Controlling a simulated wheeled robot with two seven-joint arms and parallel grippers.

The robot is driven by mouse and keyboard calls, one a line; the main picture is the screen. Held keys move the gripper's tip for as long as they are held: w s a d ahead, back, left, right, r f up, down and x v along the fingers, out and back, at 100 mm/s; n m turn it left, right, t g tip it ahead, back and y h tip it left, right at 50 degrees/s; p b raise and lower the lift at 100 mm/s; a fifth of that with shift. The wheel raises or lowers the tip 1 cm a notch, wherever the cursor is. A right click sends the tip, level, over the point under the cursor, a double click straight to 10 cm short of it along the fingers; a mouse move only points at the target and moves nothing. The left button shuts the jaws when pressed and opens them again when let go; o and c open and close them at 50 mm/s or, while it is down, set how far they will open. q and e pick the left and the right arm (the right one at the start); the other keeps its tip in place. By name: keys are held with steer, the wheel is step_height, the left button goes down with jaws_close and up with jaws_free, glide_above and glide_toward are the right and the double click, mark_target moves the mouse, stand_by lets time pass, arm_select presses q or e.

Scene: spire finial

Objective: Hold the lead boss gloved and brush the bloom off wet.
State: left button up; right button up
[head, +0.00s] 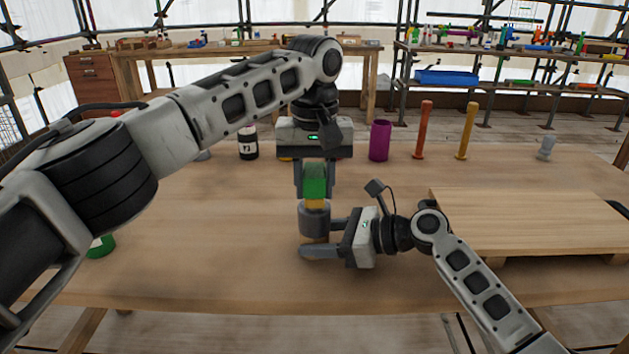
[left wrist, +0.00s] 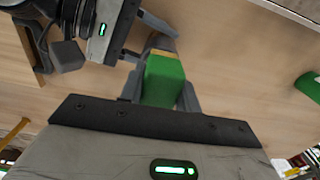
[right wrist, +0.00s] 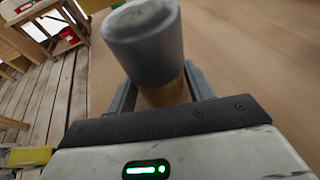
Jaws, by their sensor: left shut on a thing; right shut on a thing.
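My left gripper (head: 314,192) points down and is shut on a green block-shaped brush (head: 314,180) with a yellow lower end. The brush also shows between the fingers in the left wrist view (left wrist: 163,82). Directly below it stands the grey cylindrical lead boss (head: 314,219), upright, with a tan lower part. The yellow end meets the boss's top in the head view; I cannot tell whether they touch. My right gripper (head: 311,239) comes in from the right, shut on the boss by its tan lower part, as the right wrist view shows, with the grey head (right wrist: 145,42) above the fingers.
A black labelled jar (head: 248,143), a purple cup (head: 379,140), orange (head: 423,130) and yellow (head: 467,131) posts and a small grey piece (head: 545,148) stand along the back. A raised wooden board (head: 540,220) lies right. The front-middle tabletop is clear.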

arm_select(q)
steer(key=shift+f, duration=0.6)
stand_by(0.5)
steer(key=shift+w+r, duration=0.1)
steer(key=shift+w, duration=0.4)
steer(key=shift+s, duration=0.1)
steer(key=shift+s, duration=1)
steer(key=shift+w, duration=1.1)
steer(key=shift+s, duration=0.1)
steer(key=shift+s+f, duration=0.2)
steer(key=shift+s, duration=0.8)
